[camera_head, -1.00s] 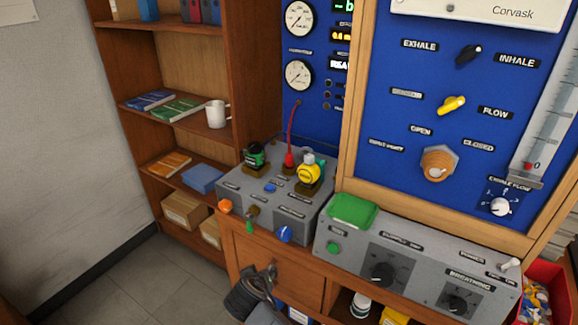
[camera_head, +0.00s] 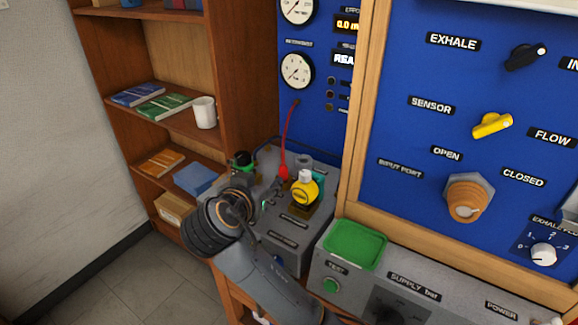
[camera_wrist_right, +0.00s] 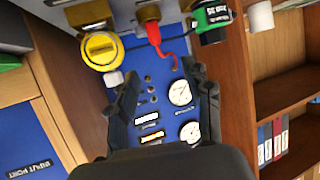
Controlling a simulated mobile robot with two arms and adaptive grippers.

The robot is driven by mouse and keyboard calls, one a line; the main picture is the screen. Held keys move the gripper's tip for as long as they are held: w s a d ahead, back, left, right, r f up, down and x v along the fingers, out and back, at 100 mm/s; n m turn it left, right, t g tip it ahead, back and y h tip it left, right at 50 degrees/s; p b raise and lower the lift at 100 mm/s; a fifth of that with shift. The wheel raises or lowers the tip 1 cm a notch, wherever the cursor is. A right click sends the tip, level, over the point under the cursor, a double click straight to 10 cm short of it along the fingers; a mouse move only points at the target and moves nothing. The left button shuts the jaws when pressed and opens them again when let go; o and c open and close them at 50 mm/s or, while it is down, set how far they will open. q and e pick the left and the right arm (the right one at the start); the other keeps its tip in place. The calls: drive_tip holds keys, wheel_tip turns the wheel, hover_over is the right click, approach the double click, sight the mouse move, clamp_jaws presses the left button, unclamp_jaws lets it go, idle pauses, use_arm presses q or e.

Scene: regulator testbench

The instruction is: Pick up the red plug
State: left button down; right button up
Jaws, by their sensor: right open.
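The red plug (camera_head: 284,172) stands in the top of the grey box, with its red cable rising to the blue panel behind. In the right wrist view the red plug (camera_wrist_right: 153,32) is near the top, beyond the fingertips, with its cable curving down. My right gripper (camera_head: 264,200) is in front of the plug and to its left, over the box. In the right wrist view its two dark fingers (camera_wrist_right: 166,80) are apart with nothing between them. The plug is not touched. My left gripper is not in view.
A yellow round-capped fitting (camera_head: 305,188) stands close right of the plug. A green-and-black fitting (camera_head: 242,161) is to its left, partly behind my gripper. A green tray (camera_head: 355,245) sits on the control box at right. Shelves with a white mug (camera_head: 204,112) stand at left.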

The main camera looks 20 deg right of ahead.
sight(282, 170)
drive_tip(key=x, duration=0.3)
drive_tip(key=p+x, duration=0.1)
drive_tip(key=x, duration=0.3)
drive_tip(key=shift+w+d+r, duration=0.1)
drive_tip(key=shift+d+r, duration=0.1)
drive_tip(key=shift+w+d+f+p, duration=0.15)
drive_tip(key=shift+w+f+p, duration=0.05)
drive_tip(key=shift+w+p, duration=0.1)
drive_tip(key=shift+w+d+f, duration=0.1)
drive_tip(key=shift+w+d, duration=0.05)
drive_tip(key=w+d+f+p, duration=0.2)
drive_tip(key=shift+w+d+f, duration=0.15)
drive_tip(key=shift+w+d, duration=0.15)
drive_tip(key=shift+w+d+f, duration=0.15)
drive_tip(key=shift+w, duration=0.1)
drive_tip(key=shift+c, duration=0.2)
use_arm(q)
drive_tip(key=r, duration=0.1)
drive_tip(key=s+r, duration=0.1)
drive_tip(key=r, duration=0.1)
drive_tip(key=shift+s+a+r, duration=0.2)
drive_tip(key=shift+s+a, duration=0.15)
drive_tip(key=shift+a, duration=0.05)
use_arm(e)
clamp_jaws()
